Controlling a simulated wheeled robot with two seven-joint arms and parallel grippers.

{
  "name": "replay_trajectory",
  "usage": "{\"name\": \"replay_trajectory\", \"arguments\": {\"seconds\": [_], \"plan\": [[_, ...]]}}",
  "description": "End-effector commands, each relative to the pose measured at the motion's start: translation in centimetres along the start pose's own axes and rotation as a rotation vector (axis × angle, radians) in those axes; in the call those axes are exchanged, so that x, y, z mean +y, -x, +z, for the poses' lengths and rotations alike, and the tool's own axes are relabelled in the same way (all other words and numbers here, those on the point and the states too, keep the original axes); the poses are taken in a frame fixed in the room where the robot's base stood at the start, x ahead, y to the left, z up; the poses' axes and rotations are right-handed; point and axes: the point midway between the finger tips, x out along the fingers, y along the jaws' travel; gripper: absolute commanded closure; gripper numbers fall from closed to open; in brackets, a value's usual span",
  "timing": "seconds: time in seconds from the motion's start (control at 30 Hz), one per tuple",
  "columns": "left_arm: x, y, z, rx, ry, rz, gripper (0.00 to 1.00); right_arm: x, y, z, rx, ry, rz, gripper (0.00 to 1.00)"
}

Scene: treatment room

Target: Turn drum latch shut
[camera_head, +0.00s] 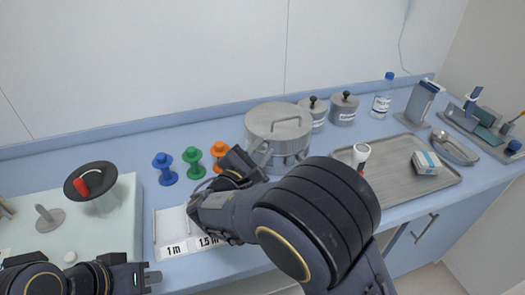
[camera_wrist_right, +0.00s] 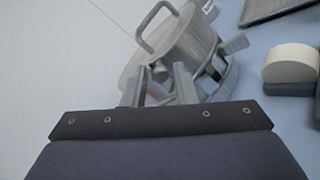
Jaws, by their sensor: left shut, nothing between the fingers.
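The grey metal drum (camera_head: 276,128) stands on the blue counter near the middle of the head view, its lid on and a bar handle on top. The drum also shows in the right wrist view (camera_wrist_right: 190,45). My right gripper (camera_head: 258,163) is at the drum's near left side; its fingers (camera_wrist_right: 158,85) are apart in the wrist view, with a small rounded metal part (camera_wrist_right: 160,72) of the drum visible between them. Whether they touch it I cannot tell. The latch is partly hidden by my gripper. My left gripper (camera_head: 153,277) is shut and empty at the lower left.
Two lidded canisters (camera_head: 343,108) stand right of the drum, near a steel tray (camera_head: 395,190) with a box and a white-and-red container. Blue, green and orange spools (camera_head: 193,162) stand to its left. A labelled white holder (camera_head: 172,230) lies in front.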

Motion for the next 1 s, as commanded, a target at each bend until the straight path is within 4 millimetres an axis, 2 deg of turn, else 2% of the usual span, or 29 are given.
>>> {"name": "replay_trajectory", "arguments": {"seconds": [0.03, 0.1, 0.43, 0.8, 1.0], "plan": [[0.0, 0.0, 0.0, 0.000, 0.000, 0.000, 1.00, 0.3, 0.2, -0.1, 0.005, -0.004, 0.007, 0.69], [0.0, 0.0, 0.0, 0.000, 0.000, 0.000, 1.00, 0.2, 0.1, -0.1, 0.003, -0.002, 0.005, 0.63], [0.0, -0.1, 0.1, 0.000, 0.000, 0.000, 1.00, -0.1, 0.6, 0.0, 0.000, 0.002, -0.001, 0.63], [-0.3, -0.8, 0.4, 0.000, 0.000, 0.000, 1.00, 0.1, 6.4, -0.2, 0.003, 0.000, 0.003, 0.63], [-0.4, -0.9, 0.4, 0.000, 0.000, 0.000, 1.00, 0.1, 7.8, -0.1, 0.002, 0.000, 0.002, 0.63]]}}
